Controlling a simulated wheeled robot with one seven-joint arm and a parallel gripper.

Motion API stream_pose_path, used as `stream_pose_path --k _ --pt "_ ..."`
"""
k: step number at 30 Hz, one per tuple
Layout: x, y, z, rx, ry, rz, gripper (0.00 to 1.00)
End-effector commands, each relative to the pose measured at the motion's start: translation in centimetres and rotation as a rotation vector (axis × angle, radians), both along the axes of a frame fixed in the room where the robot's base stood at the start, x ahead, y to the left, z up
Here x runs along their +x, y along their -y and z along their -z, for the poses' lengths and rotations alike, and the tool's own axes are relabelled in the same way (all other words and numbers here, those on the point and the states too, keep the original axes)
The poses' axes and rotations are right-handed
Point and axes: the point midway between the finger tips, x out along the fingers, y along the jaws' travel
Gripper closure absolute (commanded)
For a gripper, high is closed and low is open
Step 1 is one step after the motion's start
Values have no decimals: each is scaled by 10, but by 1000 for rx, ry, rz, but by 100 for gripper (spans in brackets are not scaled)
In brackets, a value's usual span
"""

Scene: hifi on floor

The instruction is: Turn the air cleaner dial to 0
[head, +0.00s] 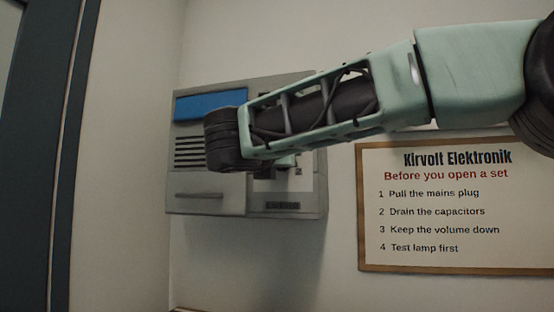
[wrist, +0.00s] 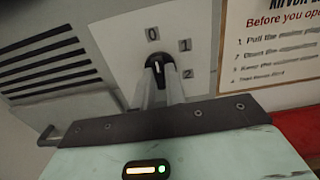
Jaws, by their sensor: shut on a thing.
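The air cleaner (head: 205,190) is a grey wall-mounted box with dark slots, seen behind my arm in the head view. Its dial (wrist: 155,64) is a black knob with a short white mark on a pale plate. Around it stand 0 at the top, 1 at upper right and 2 at right. The white mark points roughly up towards 0; its exact alignment is hard to tell. My gripper (wrist: 159,86) is shut on the dial, one pale finger on each side. In the head view my arm hides the dial and most of the gripper.
A blue panel (head: 211,105) is on the cleaner's upper left front. A framed notice (head: 455,205) hangs close on the right. A dark door frame (head: 50,150) stands at the left. A small bar handle (wrist: 45,135) shows on the cleaner's lower left.

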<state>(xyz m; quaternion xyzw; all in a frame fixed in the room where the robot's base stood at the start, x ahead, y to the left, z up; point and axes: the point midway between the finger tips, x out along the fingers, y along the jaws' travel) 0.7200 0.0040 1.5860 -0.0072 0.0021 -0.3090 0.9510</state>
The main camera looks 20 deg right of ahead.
Motion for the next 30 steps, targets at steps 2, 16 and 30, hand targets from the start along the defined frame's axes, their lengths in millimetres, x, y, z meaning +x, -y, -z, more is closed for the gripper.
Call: stream_pose_path --k 2,16,30 --pt "0 -1 3 -1 -7 0 100" --pt "0 -1 2 0 -2 0 65" --pt "-64 -48 4 1 -2 -6 65"
